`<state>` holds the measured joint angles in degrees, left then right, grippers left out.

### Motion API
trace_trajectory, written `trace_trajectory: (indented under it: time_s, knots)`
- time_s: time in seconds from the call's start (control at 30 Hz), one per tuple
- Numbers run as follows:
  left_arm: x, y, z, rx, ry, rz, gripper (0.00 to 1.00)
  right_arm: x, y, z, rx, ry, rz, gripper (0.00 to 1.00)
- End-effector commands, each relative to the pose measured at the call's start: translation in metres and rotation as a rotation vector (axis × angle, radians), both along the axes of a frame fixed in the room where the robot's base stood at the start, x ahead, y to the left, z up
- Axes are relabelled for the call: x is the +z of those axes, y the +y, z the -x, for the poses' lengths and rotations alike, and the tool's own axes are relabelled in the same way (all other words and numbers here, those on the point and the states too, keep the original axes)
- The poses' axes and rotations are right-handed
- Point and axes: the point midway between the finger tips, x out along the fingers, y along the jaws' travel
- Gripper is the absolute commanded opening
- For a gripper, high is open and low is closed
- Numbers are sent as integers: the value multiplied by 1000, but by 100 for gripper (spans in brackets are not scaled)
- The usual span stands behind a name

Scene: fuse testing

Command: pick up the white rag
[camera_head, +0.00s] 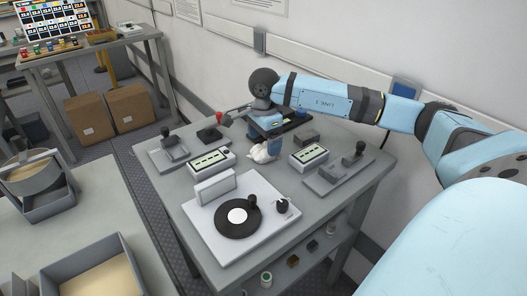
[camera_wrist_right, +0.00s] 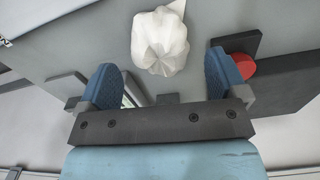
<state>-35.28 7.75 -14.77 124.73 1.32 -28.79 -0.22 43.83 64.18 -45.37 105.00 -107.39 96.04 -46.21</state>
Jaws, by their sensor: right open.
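The white rag (camera_head: 262,154) is a crumpled bundle on the grey table (camera_head: 300,222), between two white meter boxes. My right gripper (camera_head: 270,143) reaches down just behind it. In the right wrist view the rag (camera_wrist_right: 160,42) lies beyond the fingertips, roughly centred between them. The right gripper (camera_wrist_right: 161,80) is open, its two blue fingers spread apart, with nothing between them. A gap shows between the rag and both fingers. My left gripper is in neither view.
White meter boxes (camera_head: 211,161) and (camera_head: 308,157) flank the rag. A white device with a black disc (camera_head: 238,216) stands in front. A black-knobbed stand (camera_head: 354,155) is at the right and another (camera_head: 172,148) at the left. A red-topped item (camera_head: 209,134) is behind.

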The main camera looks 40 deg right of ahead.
Motion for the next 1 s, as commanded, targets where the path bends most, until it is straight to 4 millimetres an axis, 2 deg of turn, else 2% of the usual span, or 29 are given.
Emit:
trace_trajectory:
  time_s: [0.1, 0.2, 0.43, 0.47, 0.67, 0.7, 1.0]
  knots:
    - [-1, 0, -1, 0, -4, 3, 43, -22, 3, 0, 0, 3, -1, 91]
    - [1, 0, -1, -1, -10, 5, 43, -33, 2, 0, 0, 2, 0, 91]
    - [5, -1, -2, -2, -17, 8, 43, -35, 2, -1, 0, -1, 0, 91]
    - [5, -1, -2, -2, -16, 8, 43, -35, 2, -1, 0, -1, 0, 86]
    - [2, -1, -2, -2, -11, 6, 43, -34, 2, -1, 0, 0, 0, 40]
    - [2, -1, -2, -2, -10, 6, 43, -34, 2, -1, 0, -1, 0, 37]
    - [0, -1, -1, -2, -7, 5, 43, -34, 2, -1, 0, -1, 0, 37]
